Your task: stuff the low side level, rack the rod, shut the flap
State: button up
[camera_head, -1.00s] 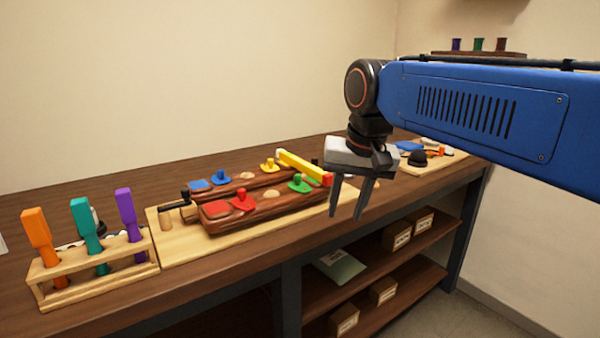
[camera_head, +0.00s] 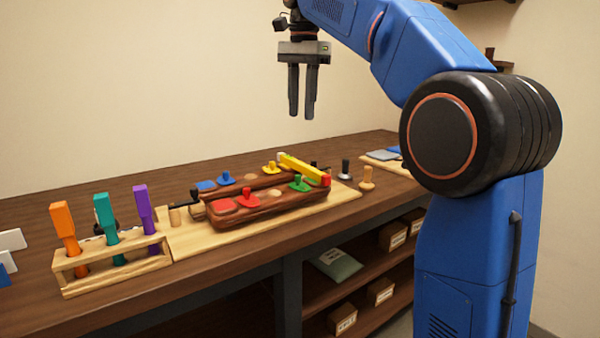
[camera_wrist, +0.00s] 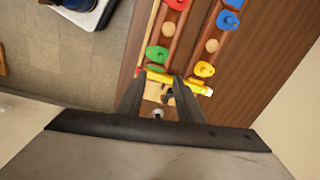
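The saddle is two dark brown padded panels, a near one (camera_head: 258,209) and a far one, on a pale board (camera_head: 190,243). A yellow bar with a red end (camera_head: 300,168) lies across their right end; it also shows in the wrist view (camera_wrist: 190,84). Red (camera_head: 245,201) and green (camera_head: 300,184) knobbed flaps are on the near panel, blue (camera_head: 226,179) and yellow (camera_head: 270,168) ones on the far panel. Tan ovals lie between them. Orange (camera_head: 63,225), teal (camera_head: 105,217) and purple (camera_head: 143,207) handled rods stand in the wooden rack (camera_head: 110,266). My gripper (camera_head: 301,116) is open, empty, high above the saddle.
A dark-knobbed piece (camera_head: 345,171) and a wooden peg (camera_head: 367,179) stand right of the saddle. Another pale board (camera_head: 386,165) is farther right, partly behind my arm. Boxes (camera_head: 393,237) sit on the shelf below. The bench front strip is clear.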

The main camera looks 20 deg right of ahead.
aim_at(300, 182)
jog(key=f, duration=1.1)
jog(key=w+f, duration=0.1)
jog(key=f, duration=0.5)
jog(key=shift+a+f, duration=0.1)
jog(key=shift+a, duration=0.15)
grip_shut()
